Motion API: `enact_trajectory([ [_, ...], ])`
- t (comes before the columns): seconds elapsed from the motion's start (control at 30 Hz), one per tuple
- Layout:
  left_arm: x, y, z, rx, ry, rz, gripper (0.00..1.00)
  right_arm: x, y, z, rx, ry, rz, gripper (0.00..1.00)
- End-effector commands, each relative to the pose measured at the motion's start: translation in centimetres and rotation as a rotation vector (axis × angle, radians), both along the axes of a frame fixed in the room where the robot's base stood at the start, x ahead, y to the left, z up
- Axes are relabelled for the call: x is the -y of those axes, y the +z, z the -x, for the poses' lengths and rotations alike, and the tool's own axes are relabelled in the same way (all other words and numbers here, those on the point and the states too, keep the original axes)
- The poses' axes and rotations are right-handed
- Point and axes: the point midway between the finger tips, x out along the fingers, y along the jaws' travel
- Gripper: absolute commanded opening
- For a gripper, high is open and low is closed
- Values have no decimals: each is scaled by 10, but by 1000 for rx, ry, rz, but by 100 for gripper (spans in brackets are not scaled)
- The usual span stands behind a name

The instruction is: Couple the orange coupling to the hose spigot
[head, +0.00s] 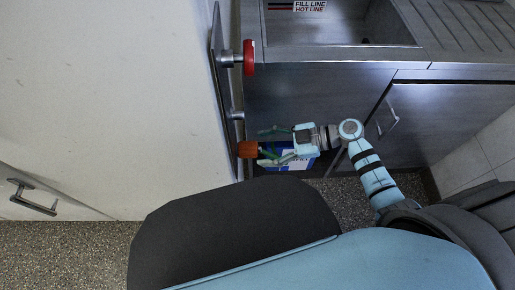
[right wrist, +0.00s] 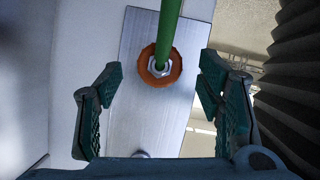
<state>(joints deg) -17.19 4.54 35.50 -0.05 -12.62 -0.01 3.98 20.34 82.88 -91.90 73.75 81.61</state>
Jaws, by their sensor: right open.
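The orange coupling (head: 248,149) is at the metal wall plate's lower end in the head view. In the right wrist view the coupling (right wrist: 147,74) shows as an orange ring around a silver nut, in front of the plate. The green hose (right wrist: 170,25) runs into its middle. The spigot is hidden behind the coupling, so I cannot tell how they fit together. My right gripper (head: 270,146) is open, pointing left at the coupling. In the wrist view its fingers (right wrist: 158,105) are spread wide, one either side of the coupling, touching nothing visible. My left gripper is not in view.
The metal plate (head: 217,65) carries a red handwheel (head: 249,57) above and a grey fitting (head: 237,115) between. A blue container (head: 297,160) sits behind my right gripper. The steel sink cabinet (head: 310,85) stands right of the plate; a pale panel (head: 110,90) fills the left.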

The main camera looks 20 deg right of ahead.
Motion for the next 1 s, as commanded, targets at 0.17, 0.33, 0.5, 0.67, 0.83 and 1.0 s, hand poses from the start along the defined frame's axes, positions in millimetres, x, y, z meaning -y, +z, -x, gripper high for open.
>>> enact_trajectory([
  [0.17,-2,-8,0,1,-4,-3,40,-24,-11,-8,2,0,-2,61],
  [0.33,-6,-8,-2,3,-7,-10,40,-29,-12,-10,1,0,0,61],
  [0.5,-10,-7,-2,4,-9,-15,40,-29,-12,-10,0,0,0,56],
  [0.67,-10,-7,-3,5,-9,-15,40,-28,-12,-10,0,0,0,31],
  [0.83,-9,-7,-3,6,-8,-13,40,-28,-12,-9,0,0,0,32],
  [1.0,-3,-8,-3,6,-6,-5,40,-28,-12,-10,0,0,0,5],
])
